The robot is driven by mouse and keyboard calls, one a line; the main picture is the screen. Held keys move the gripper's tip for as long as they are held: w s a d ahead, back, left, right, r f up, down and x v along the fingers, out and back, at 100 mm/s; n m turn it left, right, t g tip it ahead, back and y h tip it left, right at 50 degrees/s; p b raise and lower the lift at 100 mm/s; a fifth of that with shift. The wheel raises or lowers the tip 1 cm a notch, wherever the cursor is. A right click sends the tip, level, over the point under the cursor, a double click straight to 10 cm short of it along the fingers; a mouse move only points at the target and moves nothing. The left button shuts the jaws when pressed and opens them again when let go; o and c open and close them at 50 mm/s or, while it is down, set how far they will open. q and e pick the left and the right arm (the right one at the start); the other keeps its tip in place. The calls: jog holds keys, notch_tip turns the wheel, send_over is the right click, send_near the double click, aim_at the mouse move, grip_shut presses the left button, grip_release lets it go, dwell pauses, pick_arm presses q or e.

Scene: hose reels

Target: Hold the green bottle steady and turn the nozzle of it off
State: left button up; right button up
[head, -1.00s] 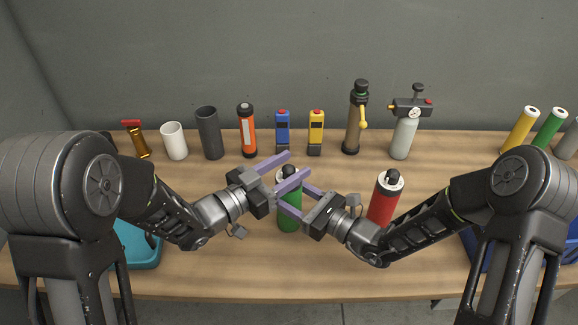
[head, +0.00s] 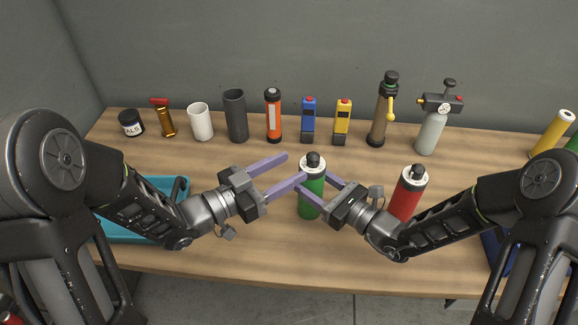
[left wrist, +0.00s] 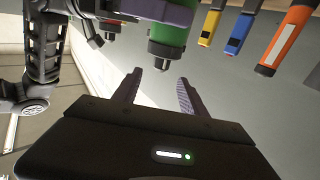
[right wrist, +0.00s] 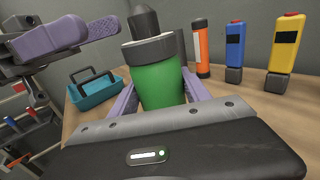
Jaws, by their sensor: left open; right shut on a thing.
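The green bottle (head: 311,200) has a pale grey collar and a black nozzle (head: 313,160) on top, and is upright near the middle of the table. My right gripper (head: 313,183) is shut on its body from the right; the right wrist view shows the green body (right wrist: 160,82) between the two fingers. My left gripper (head: 296,166) is open and empty, just left of the nozzle and apart from it. In the left wrist view, which is upside down, the nozzle (left wrist: 160,60) hangs beyond the open fingertips. I cannot tell the nozzle's setting.
A red bottle (head: 407,195) stands right of the green one, close to my right forearm. A teal basket (head: 125,228) is at the left behind my left arm. Cups, an orange torch (head: 273,117), blue and yellow devices and a grey cylinder (head: 430,133) line the back.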

jog(key=shift+f, duration=0.1)
jog(key=o, duration=1.8)
jog(key=shift+c, duration=0.2)
jog(key=v, duration=1.2)
